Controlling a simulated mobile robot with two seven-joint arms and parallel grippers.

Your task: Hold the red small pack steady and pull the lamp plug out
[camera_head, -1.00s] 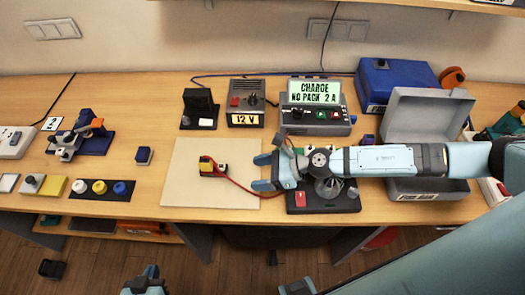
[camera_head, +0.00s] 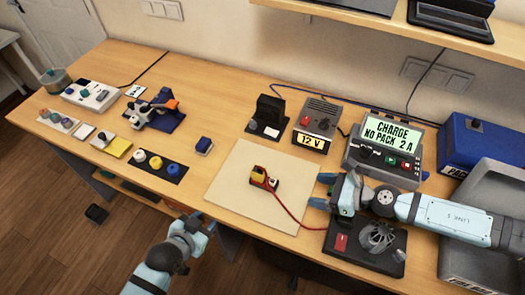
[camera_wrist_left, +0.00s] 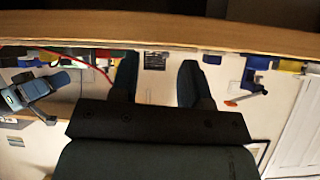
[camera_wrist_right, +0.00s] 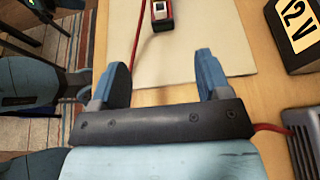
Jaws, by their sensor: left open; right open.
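The small pack (camera_head: 268,182), red and dark with a yellow and white part on top, sits on a pale square board (camera_head: 235,205). A red lead (camera_head: 288,208) runs from it toward a black base. The pack's red end also shows at the top of the right wrist view (camera_wrist_right: 162,14). I cannot clearly tell the lamp plug from the pack's top. My right gripper (camera_head: 322,191) is open and empty over the board's right edge, apart from the pack. My left gripper (camera_head: 193,220) is open and empty in front of the table's front edge, left of the board.
A black base (camera_head: 365,262) with a red switch and wire cage stands under my right arm. The 12 V unit (camera_head: 312,125) and charger (camera_head: 385,150) stand behind the board. A dark tray with round knobs (camera_head: 158,165) and a blue block (camera_head: 204,146) lie left.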

